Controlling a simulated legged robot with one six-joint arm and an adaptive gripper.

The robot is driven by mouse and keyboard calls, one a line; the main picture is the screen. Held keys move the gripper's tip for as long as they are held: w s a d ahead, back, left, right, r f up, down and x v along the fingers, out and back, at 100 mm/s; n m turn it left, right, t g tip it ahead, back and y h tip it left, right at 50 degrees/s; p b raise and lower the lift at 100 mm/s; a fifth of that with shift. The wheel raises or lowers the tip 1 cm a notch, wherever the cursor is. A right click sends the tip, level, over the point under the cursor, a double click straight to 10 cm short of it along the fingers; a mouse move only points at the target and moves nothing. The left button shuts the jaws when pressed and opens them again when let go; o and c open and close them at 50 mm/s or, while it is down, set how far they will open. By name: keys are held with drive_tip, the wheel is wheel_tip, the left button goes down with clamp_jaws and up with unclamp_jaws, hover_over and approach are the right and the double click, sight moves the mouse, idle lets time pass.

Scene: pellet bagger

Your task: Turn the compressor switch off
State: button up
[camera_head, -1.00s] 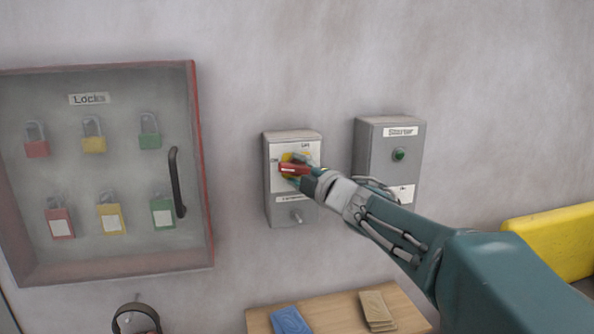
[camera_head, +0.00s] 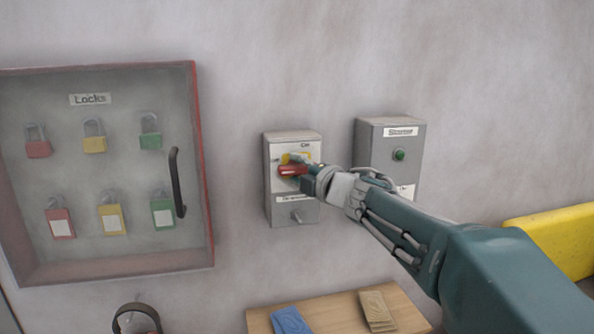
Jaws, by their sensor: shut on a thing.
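The compressor switch box (camera_head: 282,211) is a grey box on the wall in the middle of the head view. Its white face carries a red rotary handle (camera_head: 290,171) over a yellow plate (camera_head: 297,158). My gripper (camera_head: 305,175) reaches in from the right and is shut on the red handle, which lies roughly level. My fingers hide the right part of the handle and some of the face lettering. A label and a small metal hasp (camera_head: 297,217) show below the handle.
A second grey box (camera_head: 390,132) with a green button stands just right, partly behind my arm. A glazed lock cabinet (camera_head: 108,180) with several padlocks is at left. Below is a wooden shelf (camera_head: 340,312) with blue and tan items. A yellow object (camera_head: 560,240) is at far right.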

drive_tip(key=shift+f, duration=0.25)
drive_tip(key=o, duration=0.8)
drive_tip(key=shift+c, duration=0.2)
drive_tip(key=shift+s+d, duration=0.2)
drive_tip(key=v, duration=1.1)
drive_tip(key=shift+s, duration=0.2)
drive_tip(key=shift+r, duration=0.1)
